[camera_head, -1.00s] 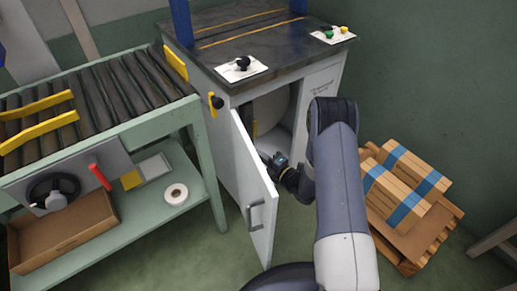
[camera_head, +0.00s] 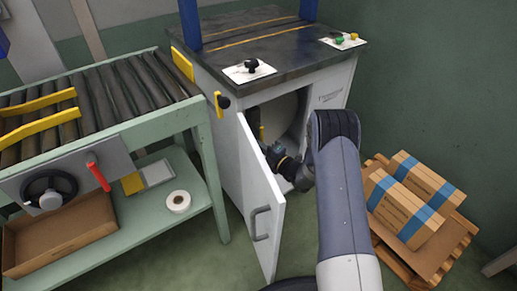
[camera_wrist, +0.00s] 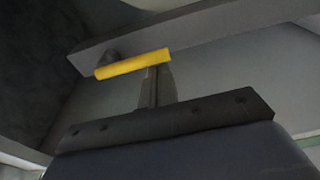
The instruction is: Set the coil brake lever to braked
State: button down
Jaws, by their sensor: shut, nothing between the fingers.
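A yellow lever (camera_wrist: 133,63) shows in the wrist view, running across from a dark pivot on a grey beam. In the head view a small yellow piece (camera_head: 261,133) shows inside the open cabinet, at the left of a large pale round coil (camera_head: 288,112). My gripper (camera_head: 268,148) reaches through the cabinet doorway, close to this piece. In the wrist view my gripper (camera_wrist: 156,72) is shut and empty, its tips right at the lever's underside in the picture. I cannot tell whether they touch it.
The cabinet door (camera_head: 258,195) hangs open at the left of my arm. A roller conveyor (camera_head: 90,105) with a handwheel and red lever stands at left. A pallet with cartons (camera_head: 412,198) stands at right. Controls sit on the cabinet top (camera_head: 300,62).

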jog(key=shift+w+d+f+n+b, duration=0.1)
jog(key=shift+w+d+n+b, duration=0.2)
jog(key=shift+n, duration=0.4)
jog(key=w+d+r+n, duration=0.3)
jog(key=d, duration=0.2)
jog(key=shift+w+d+r+h+p, duration=0.15)
jog(key=shift+w+d+h+p, duration=0.15)
jog(key=shift+p, duration=0.1)
dwell(0.9)
jog(key=shift+r, duration=0.25)
dwell(0.5)
jog(key=shift+d, duration=0.15)
